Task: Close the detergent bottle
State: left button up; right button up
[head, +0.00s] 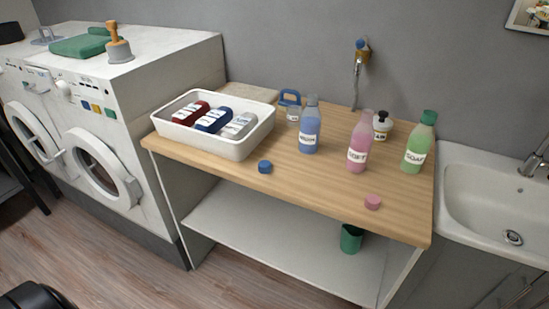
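A blue bottle (310,130) with a white label stands upright and uncapped on the wooden counter (310,184); its label is hard to read, but it appears to be the detergent. A blue cap (265,167) lies on the counter to its front left. A pink bottle (359,142), labelled like SOFT, also stands uncapped. A pink cap (372,202) lies near the counter's front edge. A green bottle (420,142), labelled like SOAP, stands at the right with its green cap on. Neither of my grippers shows in the head view.
A white tray (237,147) with several labelled containers sits at the counter's left. A small jar (382,125) and a blue-handled container (291,105) stand behind the bottles. A sink (480,200) is right, washing machines (90,130) left. The counter's front middle is mostly clear.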

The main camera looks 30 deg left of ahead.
aim_at(311, 119)
jog(key=i+j, duration=0.1)
jog(key=j, duration=0.45)
jog(key=i+j, duration=0.1)
jog(key=j, duration=1)
jog(key=i, duration=0.05)
